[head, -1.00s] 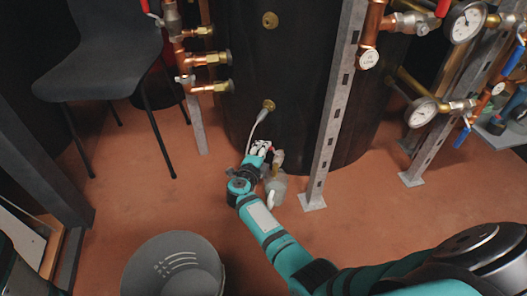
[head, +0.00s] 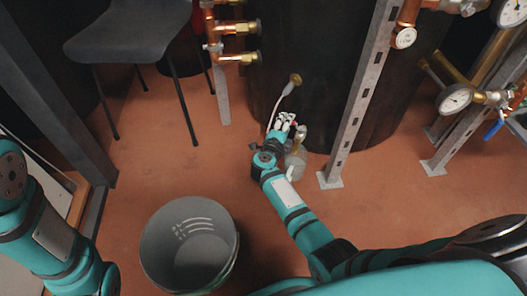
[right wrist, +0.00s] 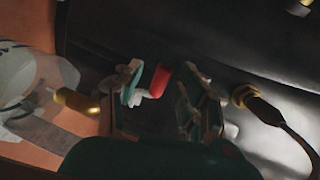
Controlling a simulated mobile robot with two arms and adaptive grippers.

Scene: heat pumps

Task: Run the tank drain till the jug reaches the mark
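The black tank (head: 330,90) stands at the back. A translucent jug (head: 296,163) stands on the floor against its base, beside my right gripper (head: 284,122). In the right wrist view the jug (right wrist: 30,90) is at the left with bluish markings; a brass outlet (right wrist: 76,101) reaches to it. I cannot make out any water level. A red valve handle (right wrist: 160,80) shows between the fingers of my right gripper (right wrist: 165,95), which are apart; I cannot tell whether they touch it. My left arm enters at the left edge, its gripper out of frame.
A grey bucket (head: 160,240) with white lines inside stands on the floor in front. A pale cable runs from a brass fitting (head: 295,79) on the tank. A metal post (head: 350,110) rises right of the jug. A dark chair (head: 130,30) stands at the back left.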

